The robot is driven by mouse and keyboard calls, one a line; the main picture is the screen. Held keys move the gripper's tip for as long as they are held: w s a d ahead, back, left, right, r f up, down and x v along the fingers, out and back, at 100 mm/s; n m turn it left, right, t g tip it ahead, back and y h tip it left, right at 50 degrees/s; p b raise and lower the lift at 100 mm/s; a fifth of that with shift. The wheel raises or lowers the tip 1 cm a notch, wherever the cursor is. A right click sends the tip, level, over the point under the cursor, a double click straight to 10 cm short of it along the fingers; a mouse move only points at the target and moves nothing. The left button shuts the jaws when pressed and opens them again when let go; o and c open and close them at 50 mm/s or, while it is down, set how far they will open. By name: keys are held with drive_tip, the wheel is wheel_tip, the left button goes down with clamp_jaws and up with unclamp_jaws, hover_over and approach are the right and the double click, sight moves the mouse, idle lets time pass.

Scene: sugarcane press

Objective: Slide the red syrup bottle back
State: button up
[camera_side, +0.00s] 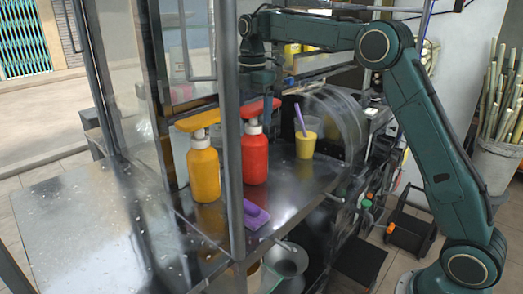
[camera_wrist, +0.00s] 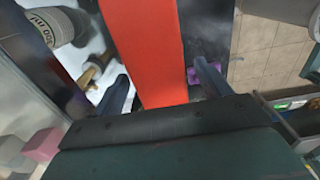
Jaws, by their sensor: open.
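The red syrup bottle (camera_side: 255,158) stands upright on the dark metal counter, with a red pump head on top. An orange syrup bottle (camera_side: 203,172) with an orange pump head stands to its left. My gripper (camera_side: 266,98) points down at the red bottle's pump head, just behind it in the side view; its fingertips are partly hidden there. In the wrist view, a broad red surface (camera_wrist: 145,45), apparently the pump head, runs between the two spread fingers. The gripper is open. I cannot tell whether either finger touches the red part.
A yellow cup (camera_side: 306,146) with a purple straw stands right of the red bottle. A purple block (camera_side: 256,215) lies near the counter's front edge. A grey post (camera_side: 231,130) rises between the bottles. A large wheel-like machine is behind the cup.

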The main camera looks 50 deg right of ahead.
drive_tip(key=shift+f, duration=1.3)
clamp_jaws()
